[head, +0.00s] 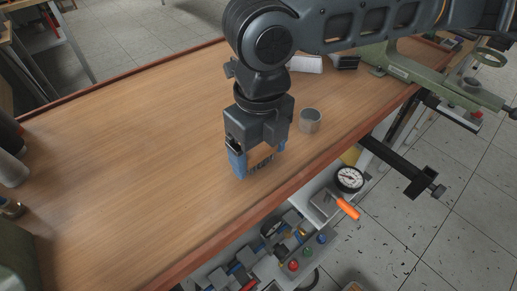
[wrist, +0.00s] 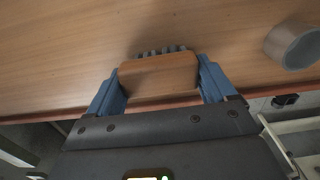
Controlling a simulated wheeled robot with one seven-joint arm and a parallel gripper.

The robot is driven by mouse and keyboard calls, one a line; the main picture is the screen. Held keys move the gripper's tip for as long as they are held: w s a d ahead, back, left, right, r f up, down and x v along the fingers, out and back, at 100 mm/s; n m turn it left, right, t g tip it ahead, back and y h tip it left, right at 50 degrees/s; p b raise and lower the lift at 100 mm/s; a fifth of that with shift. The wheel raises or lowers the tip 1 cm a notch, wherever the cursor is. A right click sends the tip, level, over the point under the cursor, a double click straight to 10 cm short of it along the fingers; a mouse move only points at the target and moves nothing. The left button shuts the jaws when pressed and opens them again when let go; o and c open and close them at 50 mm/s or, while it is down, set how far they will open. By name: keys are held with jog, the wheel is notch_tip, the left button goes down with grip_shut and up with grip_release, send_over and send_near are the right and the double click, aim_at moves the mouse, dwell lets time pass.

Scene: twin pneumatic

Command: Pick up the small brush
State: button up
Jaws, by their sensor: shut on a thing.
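The small brush (head: 263,155) has a wooden block body and a row of dark bristles. My gripper (head: 260,165) points down over the workbench near its front edge, with its blue fingers on both sides of the brush. In the wrist view my gripper (wrist: 160,78) is shut on the wooden body of the brush (wrist: 158,74), and the bristles show at its far side. The brush is at or just above the bench top; I cannot tell whether it touches. The fingers hide its ends.
A grey ring or cup (head: 310,121) stands on the workbench (head: 130,130) right of my gripper. A green vise (head: 420,75) is at the far right. Below the front edge are a gauge (head: 349,179) and an orange-handled tool (head: 347,208).

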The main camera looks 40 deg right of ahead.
aim_at(259, 148)
jog(key=shift+r+p, duration=0.4)
jog(key=shift+r, duration=0.15)
notch_tip(259, 148, up, 3)
jog(key=p, duration=0.3)
jog(key=shift+r, duration=0.1)
jog(key=w+d+r+p, duration=0.1)
jog(key=d+r+p, duration=0.4)
jog(key=d, duration=0.6)
jog(key=shift+d+r, duration=0.35)
jog(key=shift+r, duration=0.45)
jog(key=shift+w, duration=0.1)
jog(key=o, duration=0.6)
jog(key=c, duration=0.4)
jog(key=shift+c, duration=0.2)
